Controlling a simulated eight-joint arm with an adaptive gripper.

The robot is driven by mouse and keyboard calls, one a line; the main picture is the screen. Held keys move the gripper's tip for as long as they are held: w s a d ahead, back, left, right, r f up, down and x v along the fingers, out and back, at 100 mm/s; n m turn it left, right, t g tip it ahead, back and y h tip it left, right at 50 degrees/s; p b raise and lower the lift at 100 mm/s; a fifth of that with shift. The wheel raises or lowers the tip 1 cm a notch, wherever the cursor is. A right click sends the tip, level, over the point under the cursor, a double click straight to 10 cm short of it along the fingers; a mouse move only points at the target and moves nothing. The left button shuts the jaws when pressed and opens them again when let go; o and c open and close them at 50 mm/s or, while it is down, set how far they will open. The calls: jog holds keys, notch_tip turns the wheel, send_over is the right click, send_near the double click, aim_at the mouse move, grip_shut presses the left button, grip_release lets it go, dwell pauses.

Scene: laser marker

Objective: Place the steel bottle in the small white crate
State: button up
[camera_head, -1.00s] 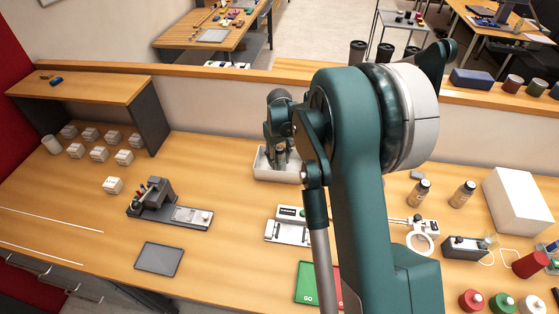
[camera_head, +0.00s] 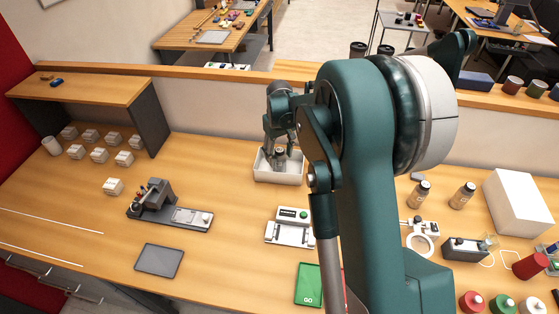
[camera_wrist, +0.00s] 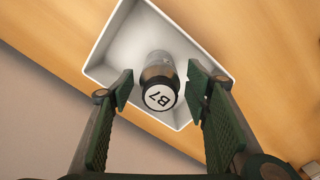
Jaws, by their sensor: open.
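The small white crate (camera_head: 279,179) stands on the wooden bench, below my gripper (camera_head: 279,150). The steel bottle (camera_head: 280,158) is inside the crate, its black cap up. In the wrist view the bottle (camera_wrist: 159,90) shows a black cap with a white disc marked B7, and the crate's rim (camera_wrist: 108,38) surrounds it. My gripper (camera_wrist: 161,92) is open there, with one green-padded finger on each side of the bottle and a gap on both sides. The bottle's base is partly hidden by its cap.
Two similar bottles (camera_head: 420,194) (camera_head: 462,195) stand to the right. A white device (camera_head: 290,227) sits in front of the crate. A large white box (camera_head: 517,201) is at the far right.

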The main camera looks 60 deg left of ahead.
notch_tip(320, 180, up, 8)
jog(key=shift+r, duration=0.15)
dwell(0.3)
dwell(0.5)
dwell(0.4)
